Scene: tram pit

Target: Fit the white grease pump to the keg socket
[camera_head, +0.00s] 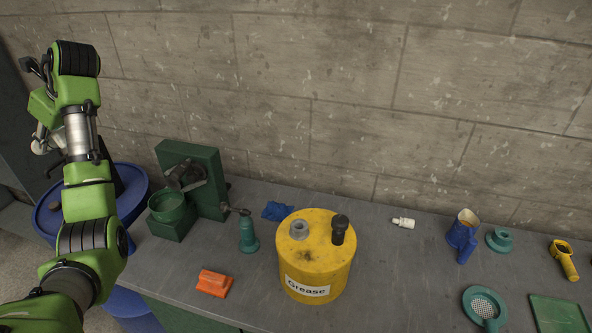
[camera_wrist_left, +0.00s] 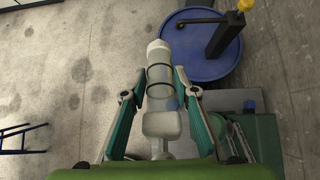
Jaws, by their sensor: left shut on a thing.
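The yellow keg (camera_head: 316,262), labelled "Grease", stands upright on the workbench. Its top has a grey ring-shaped socket (camera_head: 299,229) on the left and a black post (camera_head: 340,229) on the right. My left gripper (camera_wrist_left: 160,92) is shut on the white grease pump (camera_wrist_left: 160,123), a pale cylinder with dark rings, seen between the fingers in the left wrist view. In the head view my left gripper is raised at the far left, well away from the keg and partly hidden by my arm; only a bit of white (camera_head: 40,146) shows there. My right gripper is out of view.
A blue drum (camera_wrist_left: 205,47) stands on the floor left of the bench (camera_head: 400,290). A green machine (camera_head: 190,185), a teal oil can (camera_head: 248,232) and an orange block (camera_head: 214,283) lie left of the keg. A white bottle (camera_head: 403,222) and blue jug (camera_head: 463,232) are to its right.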

